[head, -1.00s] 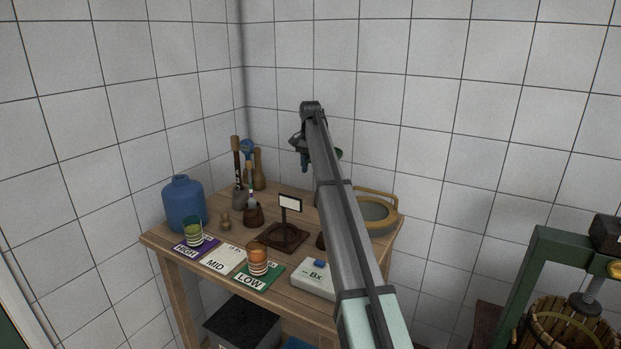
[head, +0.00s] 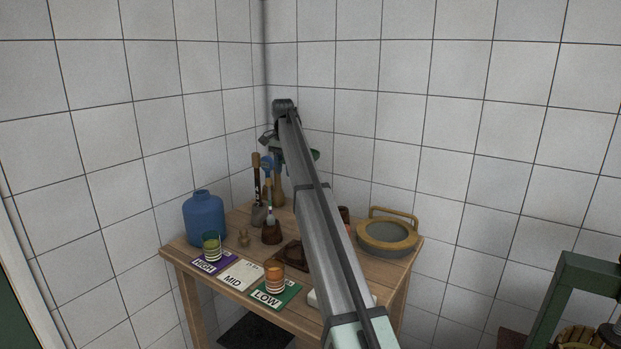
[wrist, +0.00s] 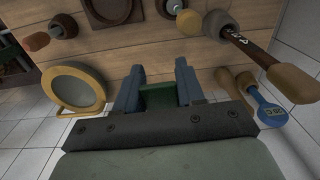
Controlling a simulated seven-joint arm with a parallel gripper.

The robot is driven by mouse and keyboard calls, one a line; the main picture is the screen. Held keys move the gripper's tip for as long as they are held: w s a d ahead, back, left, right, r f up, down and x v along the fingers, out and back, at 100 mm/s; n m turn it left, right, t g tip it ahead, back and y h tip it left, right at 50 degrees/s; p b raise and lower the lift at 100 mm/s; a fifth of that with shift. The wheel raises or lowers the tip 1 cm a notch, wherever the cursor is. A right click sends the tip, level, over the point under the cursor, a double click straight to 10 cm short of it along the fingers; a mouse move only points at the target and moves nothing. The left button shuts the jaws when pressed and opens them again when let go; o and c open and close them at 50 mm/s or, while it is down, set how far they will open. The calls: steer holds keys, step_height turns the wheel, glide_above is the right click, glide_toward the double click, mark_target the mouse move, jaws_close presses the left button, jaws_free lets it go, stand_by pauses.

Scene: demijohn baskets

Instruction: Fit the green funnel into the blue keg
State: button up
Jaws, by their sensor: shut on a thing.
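The blue keg (head: 204,220) stands upright at the left back of the wooden table, with a short neck on top. My gripper (wrist: 160,80) is shut on the green funnel (wrist: 158,98), which shows between the two blue-grey fingers in the wrist view. In the head view a green edge of the funnel (head: 315,155) shows beside my arm, above the back of the table. My arm hides most of it. The gripper is to the right of the keg and higher than it, apart from it. The keg does not show in the wrist view.
A green cup (head: 211,246) is on the HIGH card, an orange cup (head: 274,279) on the LOW card. A round sieve (head: 388,235) lies at the right. The wall is close behind.

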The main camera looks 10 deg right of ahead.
steer(key=s+a+r+n, duration=0.1)
steer(key=a+r, duration=0.2)
steer(key=a, duration=0.8)
steer(key=s+a+r+n, duration=0.1)
steer(key=a+r, duration=0.2)
steer(key=a, duration=0.8)
steer(key=s+a+r+n, duration=0.1)
steer(key=a+r+n, duration=0.1)
steer(key=a, duration=1)
steer(key=shift+s+r, duration=0.3)
steer(key=shift+r, duration=0.15)
steer(key=shift+d+f, duration=0.1)
steer(key=shift+f, duration=0.1)
step_height(320, 180, down, 6)
steer(key=shift+f, duration=3.05)
stand_by(0.5)
